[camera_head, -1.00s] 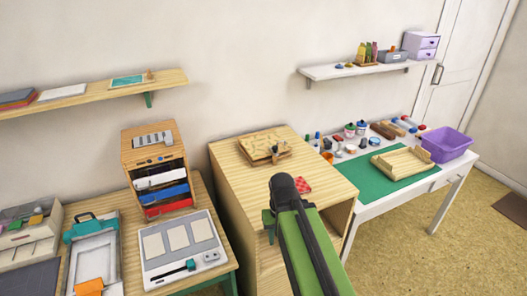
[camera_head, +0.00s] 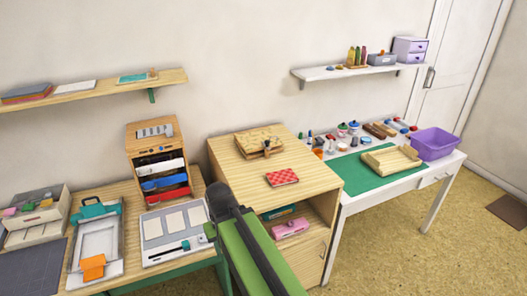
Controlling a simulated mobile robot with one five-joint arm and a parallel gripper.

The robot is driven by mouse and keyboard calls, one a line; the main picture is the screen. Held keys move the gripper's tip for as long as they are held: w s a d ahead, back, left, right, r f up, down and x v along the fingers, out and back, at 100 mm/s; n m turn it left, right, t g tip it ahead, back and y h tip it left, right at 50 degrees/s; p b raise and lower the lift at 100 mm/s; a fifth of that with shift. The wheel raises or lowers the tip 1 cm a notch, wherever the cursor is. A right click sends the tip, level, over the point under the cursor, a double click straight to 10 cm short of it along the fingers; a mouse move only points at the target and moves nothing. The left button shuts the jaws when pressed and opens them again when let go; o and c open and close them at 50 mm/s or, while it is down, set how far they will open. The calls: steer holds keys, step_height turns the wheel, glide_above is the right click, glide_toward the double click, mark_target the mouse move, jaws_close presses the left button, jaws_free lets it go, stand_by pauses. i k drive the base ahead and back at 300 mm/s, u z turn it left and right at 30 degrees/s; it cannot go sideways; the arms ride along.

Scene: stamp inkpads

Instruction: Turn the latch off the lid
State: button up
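A flat wooden box (camera_head: 252,140) with a patterned lid sits on top of the wooden cabinet (camera_head: 235,178), near its back. A small dark piece (camera_head: 267,147), which looks like the latch, stands at the box's front edge; it is too small to tell how it is turned. My green and black arm rises from the bottom middle, in front of the cabinet's left side. It is well short of the box and apart from it. The gripper's fingers do not show.
A red patterned item (camera_head: 282,177) lies on the cabinet top in front of the box. The cabinet's open shelf holds a pink case (camera_head: 291,228). A cluttered wooden desk stands left; a white table with a green mat (camera_head: 354,178) and purple bin (camera_head: 434,143) stands right.

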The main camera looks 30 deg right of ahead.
mark_target(266, 143)
steer(key=u, duration=0.1)
steer(key=k, duration=0.4)
steer(key=z, duration=0.7)
steer(key=i, duration=0.5)
steer(key=u, duration=0.6)
steer(key=k, duration=0.9)
steer(key=z, duration=0.45)
steer(key=i, duration=1.1)
steer(key=z, duration=0.05)
